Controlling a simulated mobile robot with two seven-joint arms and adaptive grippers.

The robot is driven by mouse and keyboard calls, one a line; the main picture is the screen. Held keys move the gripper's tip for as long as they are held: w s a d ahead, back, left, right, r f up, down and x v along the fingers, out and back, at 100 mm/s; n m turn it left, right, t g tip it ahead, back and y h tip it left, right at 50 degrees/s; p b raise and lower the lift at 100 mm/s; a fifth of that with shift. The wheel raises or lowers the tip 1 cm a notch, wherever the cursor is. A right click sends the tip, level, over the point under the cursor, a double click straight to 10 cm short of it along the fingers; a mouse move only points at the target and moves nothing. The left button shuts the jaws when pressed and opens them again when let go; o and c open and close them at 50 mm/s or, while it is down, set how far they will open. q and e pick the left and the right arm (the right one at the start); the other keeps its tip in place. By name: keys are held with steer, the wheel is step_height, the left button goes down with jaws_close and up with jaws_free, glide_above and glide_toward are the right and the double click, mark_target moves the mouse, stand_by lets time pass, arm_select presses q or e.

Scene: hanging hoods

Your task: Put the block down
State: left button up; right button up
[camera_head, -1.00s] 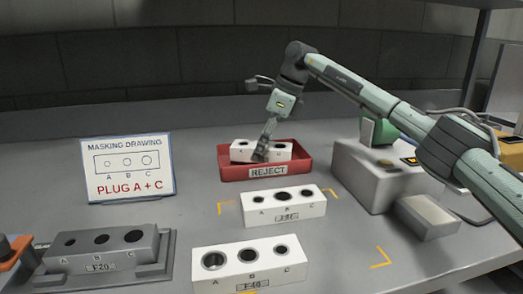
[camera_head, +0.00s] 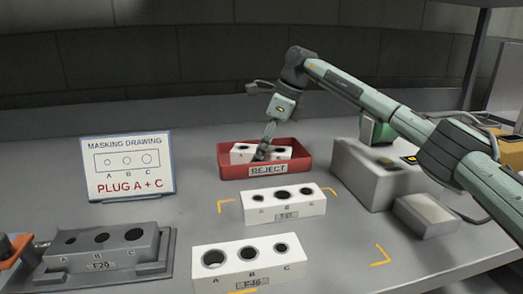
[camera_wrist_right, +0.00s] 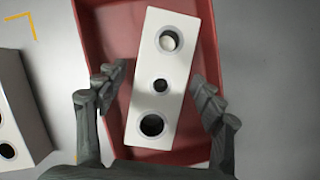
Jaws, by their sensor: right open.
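A white block with three holes (camera_head: 243,152) lies in the red REJECT tray (camera_head: 231,172) at the back middle of the table. My right gripper (camera_head: 264,148) is over the tray at this block. In the right wrist view the gripper (camera_wrist_right: 162,98) is open, with one finger on each side of the block (camera_wrist_right: 175,65) and a gap showing beside both fingers. The block lies slightly askew inside the tray (camera_wrist_right: 98,30). My left gripper does not show.
Two more white three-hole blocks stand in front of the tray, one in the middle (camera_head: 285,210) and one nearer (camera_head: 250,270). A grey block (camera_head: 100,254) is at the front left. The masking drawing sign (camera_head: 128,167) stands at left. A grey box (camera_head: 375,178) is right of the tray.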

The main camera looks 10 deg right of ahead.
steer(key=v, duration=1.2)
